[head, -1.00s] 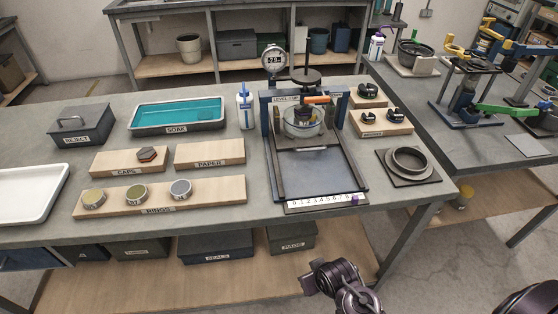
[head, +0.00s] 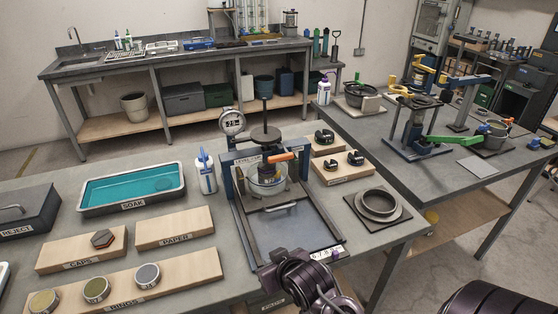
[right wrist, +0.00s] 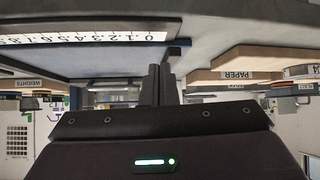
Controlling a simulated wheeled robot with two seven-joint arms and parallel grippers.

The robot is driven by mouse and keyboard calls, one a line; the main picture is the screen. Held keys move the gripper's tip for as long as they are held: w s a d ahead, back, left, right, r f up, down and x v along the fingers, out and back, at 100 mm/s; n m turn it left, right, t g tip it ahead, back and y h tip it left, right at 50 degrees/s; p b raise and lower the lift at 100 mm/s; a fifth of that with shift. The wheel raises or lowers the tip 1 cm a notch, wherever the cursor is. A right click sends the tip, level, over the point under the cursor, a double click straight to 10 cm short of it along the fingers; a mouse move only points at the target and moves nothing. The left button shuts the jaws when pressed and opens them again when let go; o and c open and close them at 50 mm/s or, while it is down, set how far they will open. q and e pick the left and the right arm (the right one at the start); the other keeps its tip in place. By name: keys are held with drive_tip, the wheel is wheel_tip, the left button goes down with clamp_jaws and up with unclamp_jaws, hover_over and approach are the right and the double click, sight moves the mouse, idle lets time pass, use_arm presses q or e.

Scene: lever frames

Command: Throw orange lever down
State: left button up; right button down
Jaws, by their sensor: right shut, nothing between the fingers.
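The orange lever (head: 281,156) sticks out to the right from the press frame, just below its top bar, in the head view. It lies nearly level, with its right end tilted slightly up. A clear bowl (head: 267,183) stands under it inside the frame. My right gripper (head: 284,272) is at the front edge of the press's tray, well short of the lever. In the right wrist view its fingers (right wrist: 162,85) are together and empty. The lever does not show in the right wrist view. My left gripper is out of view.
The ruler (right wrist: 90,39) on the tray's front edge is close to my right fingers. A dial gauge (head: 232,122) and a white bottle (head: 205,173) stand left of the press. Weights on wooden blocks (head: 343,174) and a round ring (head: 378,203) sit right of it.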

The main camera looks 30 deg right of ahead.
drive_tip(key=w+d+r+m+t+h, duration=0.1)
drive_tip(key=w+d+r+t+h, duration=0.1)
drive_tip(key=w+d+r+t, duration=0.2)
drive_tip(key=w+d+r+m+t+h, duration=0.1)
drive_tip(key=w+d+r+t+h, duration=0.1)
drive_tip(key=w+d+r+t, duration=0.2)
drive_tip(key=d+r+t, duration=0.3)
drive_tip(key=r, duration=0.3)
drive_tip(key=shift+d+r+t, duration=0.2)
drive_tip(key=shift+r+t, duration=0.1)
drive_tip(key=shift+r, duration=0.1)
wheel_tip(320, 180, up, 4)
drive_tip(key=f+p, duration=0.1)
drive_tip(key=p, duration=0.3)
hover_over(280, 159)
drive_tip(key=s+a, duration=0.1)
drive_tip(key=s, duration=0.1)
drive_tip(key=f, duration=0.2)
drive_tip(key=shift+w+f, duration=0.3)
drive_tip(key=shift+w, duration=0.05)
drive_tip(key=shift+s+f, duration=0.1)
drive_tip(key=shift+f, duration=0.45)
